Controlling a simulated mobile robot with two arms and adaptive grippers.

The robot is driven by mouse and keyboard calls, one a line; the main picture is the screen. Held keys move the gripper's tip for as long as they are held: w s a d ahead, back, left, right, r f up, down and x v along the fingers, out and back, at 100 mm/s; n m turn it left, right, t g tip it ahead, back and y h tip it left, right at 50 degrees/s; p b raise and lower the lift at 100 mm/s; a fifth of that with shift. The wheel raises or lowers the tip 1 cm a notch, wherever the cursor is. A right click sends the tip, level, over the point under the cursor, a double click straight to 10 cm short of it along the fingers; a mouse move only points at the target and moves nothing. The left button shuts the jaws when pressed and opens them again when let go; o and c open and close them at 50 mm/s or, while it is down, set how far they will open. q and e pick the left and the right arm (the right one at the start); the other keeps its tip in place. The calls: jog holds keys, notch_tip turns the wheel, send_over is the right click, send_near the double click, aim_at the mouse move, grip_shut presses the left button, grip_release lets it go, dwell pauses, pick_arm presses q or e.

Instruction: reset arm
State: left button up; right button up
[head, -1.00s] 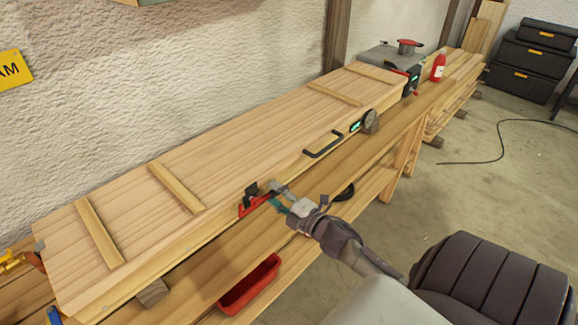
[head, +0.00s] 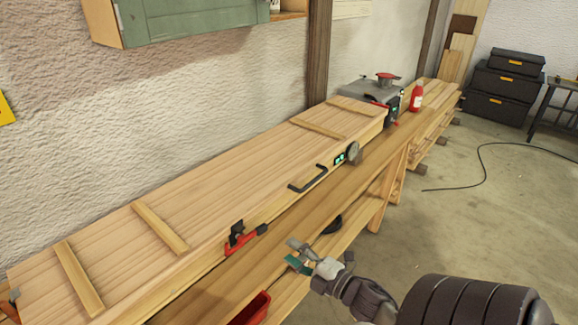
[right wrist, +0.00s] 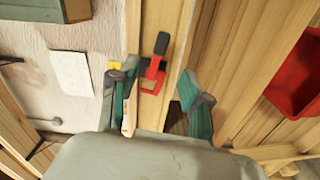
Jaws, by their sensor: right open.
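My right gripper (head: 300,257) is open and empty in the head view, in front of the workbench edge. It is apart from the red and black clamp (head: 240,240) on the front edge of the wooden panel (head: 215,205). In the right wrist view my open fingers (right wrist: 155,92) spread left and right with nothing gripped. The clamp (right wrist: 153,78) shows ahead, between the finger directions and beyond the tips. My left gripper is not in either view.
A red bottle (head: 416,97) stands farther back. The floor at right is mostly clear.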

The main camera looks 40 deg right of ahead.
jog(key=s+a+f+m+g+h, duration=0.1)
jog(key=s+f+m+g, duration=0.2)
jog(key=f, duration=0.7)
jog(key=s+a+f+m+g+h, duration=0.1)
jog(key=s+f+m+g, duration=0.15)
jog(key=f, duration=0.75)
jog(key=s+a+f+m+g, duration=0.15)
jog(key=s+f+m, duration=0.25)
jog(key=f, duration=0.6)
jog(key=s+a+f+m+g, duration=0.2)
jog(key=s+a+f+g, duration=0.3)
jog(key=s+f, duration=0.4)
jog(key=s+a+f+m+g, duration=0.3)
jog(key=s+a+f+g, duration=0.2)
jog(key=s, duration=0.9)
notch_tip(320, 180, down, 4)
jog(key=shift+s+a+f+y, duration=0.15)
jog(key=shift+s+a+y, duration=0.25)
jog(key=shift+a, duration=0.75)
jog(key=shift+c, duration=0.3)
jog(key=shift+c, duration=0.3)
jog(key=shift+d, duration=0.1)
